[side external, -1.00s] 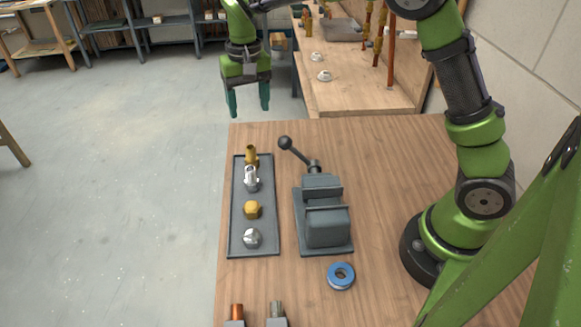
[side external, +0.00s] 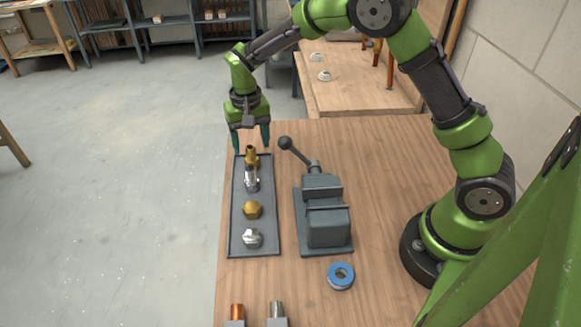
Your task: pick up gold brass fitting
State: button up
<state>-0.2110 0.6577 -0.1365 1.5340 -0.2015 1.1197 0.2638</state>
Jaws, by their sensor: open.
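A brass fitting with an upright neck (side external: 251,159) stands at the far end of a grey tray (side external: 237,222). A rounded gold hex piece (side external: 253,210) sits near the tray's middle. My gripper (side external: 251,144) is open, pointing down, its two teal fingers spread to the left and right of the upright brass fitting's top. From this view I cannot tell whether the fingers are around the fitting or behind it. No contact is visible.
A silver fitting (side external: 251,179) stands right in front of the upright brass one, and a silver hex piece (side external: 252,238) sits at the near end. A grey vise (side external: 326,222) with a ball-ended handle (side external: 285,143) is close on the right. A blue-and-white ring (side external: 341,275) lies nearer.

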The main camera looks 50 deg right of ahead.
aim_at(250, 147)
jog(key=f, duration=0.4)
jog(key=shift+a+f, duration=0.2)
jog(key=shift+f, duration=0.1)
jog(key=shift+c, duration=0.2)
